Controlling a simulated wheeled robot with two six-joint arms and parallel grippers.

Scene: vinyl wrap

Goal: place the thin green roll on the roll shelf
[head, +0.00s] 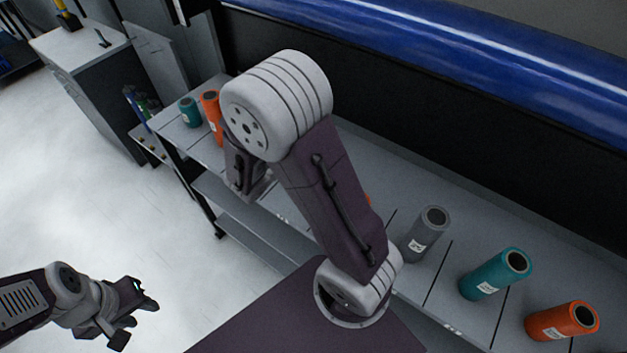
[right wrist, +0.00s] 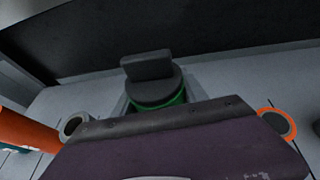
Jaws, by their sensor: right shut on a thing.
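In the right wrist view a green roll (right wrist: 176,100) shows only as a green rim around a dark end. My right gripper (right wrist: 149,75) is shut on it, above the grey roll shelf (right wrist: 222,75). The rest of the roll is hidden behind my own arm part. In the head view my right arm hides the right gripper and the green roll. The roll shelf (head: 455,205) runs along the dark wall in the head view. My left gripper (head: 138,314) is open and empty at the lower left, away from the shelf, over the white floor.
A grey roll (head: 427,232), a teal roll (head: 495,272) and an orange roll (head: 562,320) stand tilted on the shelf at the right. Another teal roll (head: 190,112) and orange roll (head: 211,108) stand at its far left. A big blue roll (head: 460,60) spans above.

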